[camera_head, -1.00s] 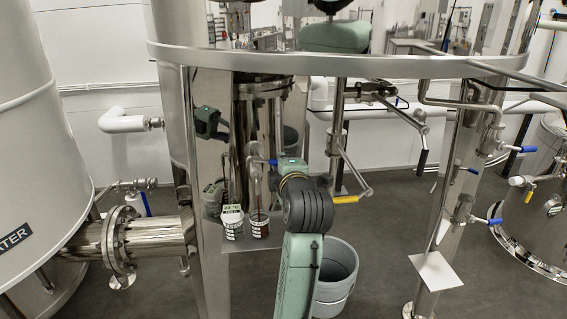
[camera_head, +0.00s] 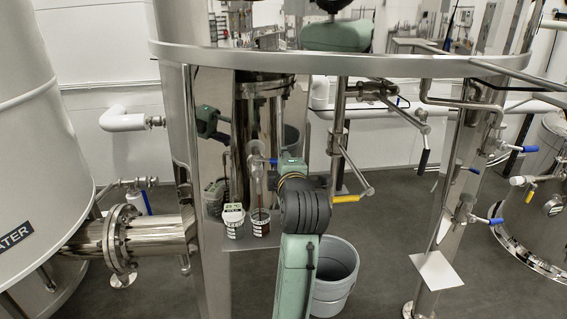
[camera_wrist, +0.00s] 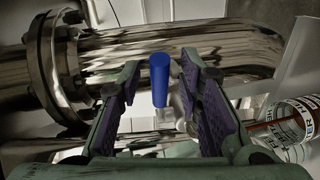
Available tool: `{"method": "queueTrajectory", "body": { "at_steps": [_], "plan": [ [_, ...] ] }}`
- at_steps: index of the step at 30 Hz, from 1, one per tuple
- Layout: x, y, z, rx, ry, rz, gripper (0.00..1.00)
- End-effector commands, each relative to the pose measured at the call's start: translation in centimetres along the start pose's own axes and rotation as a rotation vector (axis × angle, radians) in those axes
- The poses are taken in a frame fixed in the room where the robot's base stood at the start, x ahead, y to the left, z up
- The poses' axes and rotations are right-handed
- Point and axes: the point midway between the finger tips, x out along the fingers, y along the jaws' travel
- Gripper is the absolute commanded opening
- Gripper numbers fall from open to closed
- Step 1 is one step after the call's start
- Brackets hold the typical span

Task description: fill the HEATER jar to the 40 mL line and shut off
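Two small jars stand side by side on a metal shelf (camera_head: 262,243) under the steel vessel in the head view. The left jar (camera_head: 233,221) has a pale label and top. The right jar (camera_head: 260,223) holds dark red liquid. I cannot read which is marked HEATER, nor the level against its lines. A jar (camera_wrist: 300,118) with red markings shows at the wrist view's right edge. A blue valve handle (camera_wrist: 159,80) stands between the fingers of my open gripper (camera_wrist: 160,66), with gaps on both sides. In the head view, my arm mostly hides the gripper.
A grey bucket (camera_head: 338,272) stands on the floor right of the jars. A yellow-handled valve (camera_head: 346,199) and several blue-handled valves (camera_head: 489,221) are on pipes to the right. A flanged steel pipe (camera_head: 150,238) runs left to the white tank (camera_head: 40,130).

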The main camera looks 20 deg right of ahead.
Motion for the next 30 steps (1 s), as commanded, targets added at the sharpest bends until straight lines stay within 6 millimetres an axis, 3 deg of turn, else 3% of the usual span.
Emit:
{"method": "queueTrajectory", "body": {
  "at_steps": [5, 16, 30],
  "plan": [
    [-1.2, 0.1, 0.1, 0.000, -0.001, 0.002, 0.32],
    [-6.8, 0.0, 0.1, 0.000, -0.002, 0.001, 0.32],
    [-7.5, 0.0, 0.0, 0.000, 0.000, 0.000, 0.32]
  ]
}}
